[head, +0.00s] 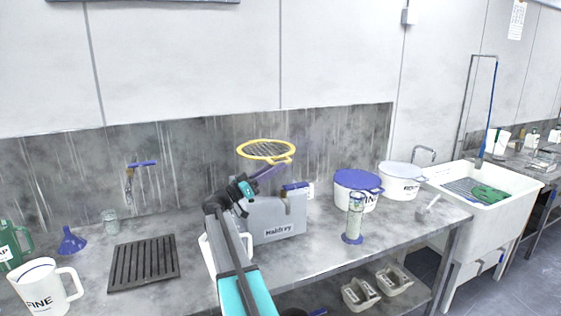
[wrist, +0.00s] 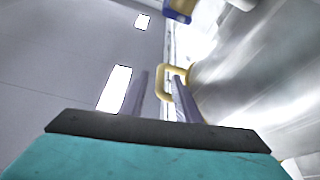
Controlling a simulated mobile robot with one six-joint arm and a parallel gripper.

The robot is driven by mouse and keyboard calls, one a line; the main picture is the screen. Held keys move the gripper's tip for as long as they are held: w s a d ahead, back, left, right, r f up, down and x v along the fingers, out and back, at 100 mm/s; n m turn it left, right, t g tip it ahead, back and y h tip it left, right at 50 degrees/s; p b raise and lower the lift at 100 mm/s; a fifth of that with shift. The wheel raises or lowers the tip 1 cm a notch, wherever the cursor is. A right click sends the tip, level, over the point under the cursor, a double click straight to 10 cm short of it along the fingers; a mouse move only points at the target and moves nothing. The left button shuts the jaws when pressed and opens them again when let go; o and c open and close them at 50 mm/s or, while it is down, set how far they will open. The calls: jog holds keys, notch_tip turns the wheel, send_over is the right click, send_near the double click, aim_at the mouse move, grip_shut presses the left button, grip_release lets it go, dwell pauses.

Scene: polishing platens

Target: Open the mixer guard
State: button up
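The mixer (head: 283,212) is a grey box-shaped machine on the bench, partly hidden behind my arm. Its guard (head: 266,150) is a yellow ring with a dark grid, seen above the mixer with a small handle loop at its right front. My gripper (head: 274,168) reaches up to this loop from the lower left. In the wrist view, the fingers of my gripper (wrist: 160,88) stand apart, and the yellow handle loop (wrist: 166,84) lies between them and close by the right finger. I cannot tell whether it touches. A white vessel (head: 207,250) is mostly hidden behind my arm.
A glass cylinder (head: 354,220) and a blue-lidded tub (head: 357,190) stand right of the mixer, with a white-lidded tub (head: 400,182) beyond. A black ribbed mat (head: 143,263), a blue funnel (head: 72,241) and a white jug (head: 46,289) are at left. The wall is close behind.

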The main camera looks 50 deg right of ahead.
jog(key=shift+p+x, duration=0.35)
jog(key=shift+x, duration=1.1)
jog(key=shift+c, duration=0.4)
grip_shut()
